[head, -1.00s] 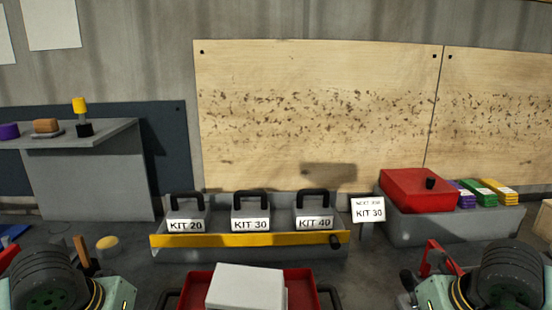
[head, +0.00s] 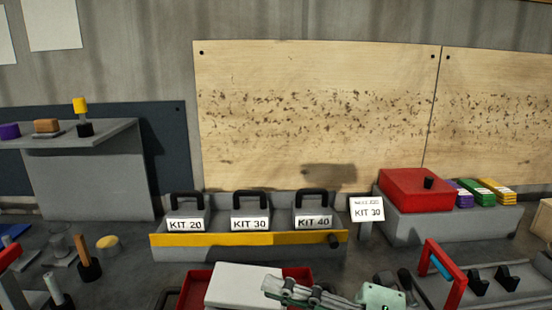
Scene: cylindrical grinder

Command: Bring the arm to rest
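One of my grippers (head: 285,289), which I take to be the right one, shows at the bottom edge, right of centre. Its grey-green links point left, over or in front of the white block (head: 240,281) at the red tray (head: 196,287). Its pale green body (head: 380,296) is to the right. I cannot tell whether its fingers are open or shut, and I see nothing held. My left gripper is not in view.
A grey rack with a yellow front bar (head: 200,240) holds kits 20, 30 and 40. A sign (head: 367,209) reads KIT 30. A red box (head: 416,190) stands at right. A red-handled fixture (head: 458,283) and wooden-handled tool (head: 88,262) flank the tray.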

